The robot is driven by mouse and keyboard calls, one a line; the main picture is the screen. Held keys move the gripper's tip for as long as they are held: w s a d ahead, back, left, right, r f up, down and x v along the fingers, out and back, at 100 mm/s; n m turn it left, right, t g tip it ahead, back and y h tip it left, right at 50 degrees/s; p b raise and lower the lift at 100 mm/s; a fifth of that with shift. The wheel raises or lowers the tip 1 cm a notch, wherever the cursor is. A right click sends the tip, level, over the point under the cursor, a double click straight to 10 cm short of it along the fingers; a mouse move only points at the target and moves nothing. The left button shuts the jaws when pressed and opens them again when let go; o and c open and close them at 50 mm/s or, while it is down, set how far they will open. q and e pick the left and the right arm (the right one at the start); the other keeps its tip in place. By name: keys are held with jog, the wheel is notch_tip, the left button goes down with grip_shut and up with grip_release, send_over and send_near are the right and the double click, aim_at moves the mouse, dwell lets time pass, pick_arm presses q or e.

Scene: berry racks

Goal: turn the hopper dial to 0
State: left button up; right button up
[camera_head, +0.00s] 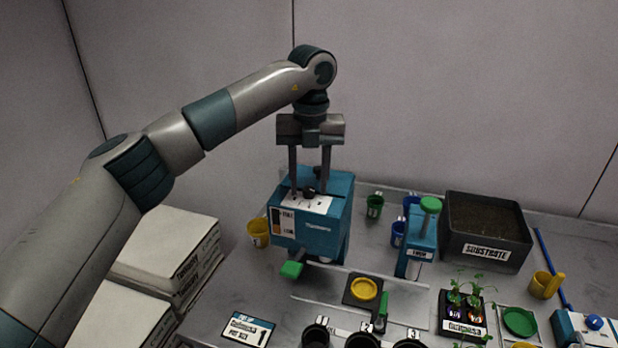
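The blue hopper (305,232) stands on the bench near the middle of the view. Its top carries a white scale plate (318,205) and a small dark dial (308,191). The markings on the plate are too small to read, so the dial's setting cannot be told. My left gripper (308,184) points straight down over the hopper's top. Its two fingers are apart, one on each side of the dial in this view. I cannot tell whether the fingertips touch anything. My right gripper is out of view.
A green tab (291,269) sticks out under the hopper. A blue stand with a green knob (430,204) and a black substrate bin (486,232) stand to the right. A yellow dish (364,289), black pots (316,335) and a yellow cup (258,232) are nearby.

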pick_arm(q)
jog(key=shift+f, duration=0.15)
grip_shut()
